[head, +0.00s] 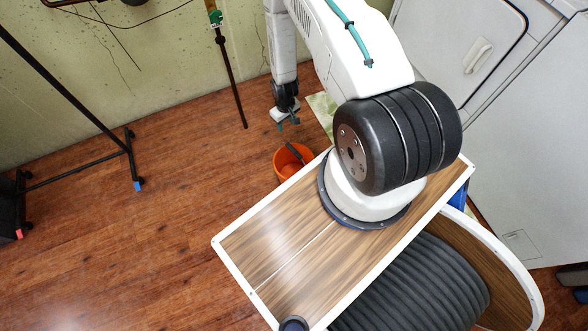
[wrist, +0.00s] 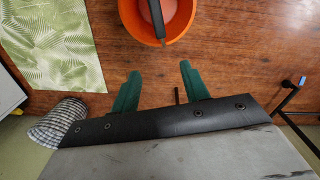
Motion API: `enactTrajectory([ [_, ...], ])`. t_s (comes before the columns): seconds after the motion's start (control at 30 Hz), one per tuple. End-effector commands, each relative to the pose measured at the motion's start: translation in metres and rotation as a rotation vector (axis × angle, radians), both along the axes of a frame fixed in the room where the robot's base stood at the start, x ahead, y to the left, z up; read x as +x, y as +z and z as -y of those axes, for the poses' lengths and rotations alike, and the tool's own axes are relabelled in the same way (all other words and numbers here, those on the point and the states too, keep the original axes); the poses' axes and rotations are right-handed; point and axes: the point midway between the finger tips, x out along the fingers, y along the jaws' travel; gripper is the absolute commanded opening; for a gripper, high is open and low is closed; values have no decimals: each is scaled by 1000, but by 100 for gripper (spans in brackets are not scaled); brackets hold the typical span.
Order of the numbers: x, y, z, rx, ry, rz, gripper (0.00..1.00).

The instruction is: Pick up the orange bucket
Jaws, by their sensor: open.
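The orange bucket (head: 289,160) stands on the wooden floor just beyond my wood-topped base in the head view. In the wrist view the orange bucket (wrist: 128,22) is at the top centre, cut off by the top edge, with a dark bar, perhaps its handle, across its opening. My gripper (head: 288,124) hangs above the floor near the bucket's far side in the head view. In the wrist view my gripper (wrist: 158,80) has its two green fingers apart with nothing between them. The fingertips point toward the bucket and appear apart from it.
A leaf-patterned green cloth (wrist: 55,40) lies beside the bucket, and a checked item (wrist: 58,122) is near it. A black wheeled rack (head: 128,150) stands at left, and a white appliance (head: 520,120) at right. A thin pole (head: 232,80) leans by the wall.

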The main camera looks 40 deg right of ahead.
Motion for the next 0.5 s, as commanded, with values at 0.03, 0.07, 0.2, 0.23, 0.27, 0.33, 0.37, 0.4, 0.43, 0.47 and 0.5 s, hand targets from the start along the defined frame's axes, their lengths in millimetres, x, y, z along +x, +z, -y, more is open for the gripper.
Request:
enactTrajectory([
  [0.03,-15,-24,-1,3,-1,-9,45],
  [0.07,-22,-35,-2,3,0,-9,45],
  [0.2,-44,-68,-4,3,0,-10,45],
  [0.23,-46,-72,-5,3,0,-10,45],
  [0.27,-49,-76,-5,4,0,-10,45],
  [0.33,-51,-84,-5,3,1,-9,45],
  [0.37,-52,-87,-6,4,1,-10,45],
  [0.4,-53,-92,-6,4,1,-10,45],
  [0.43,-53,-95,-5,3,1,-9,45],
  [0.47,-53,-99,-5,3,1,-9,45],
  [0.5,-53,-103,-6,4,1,-10,45],
])
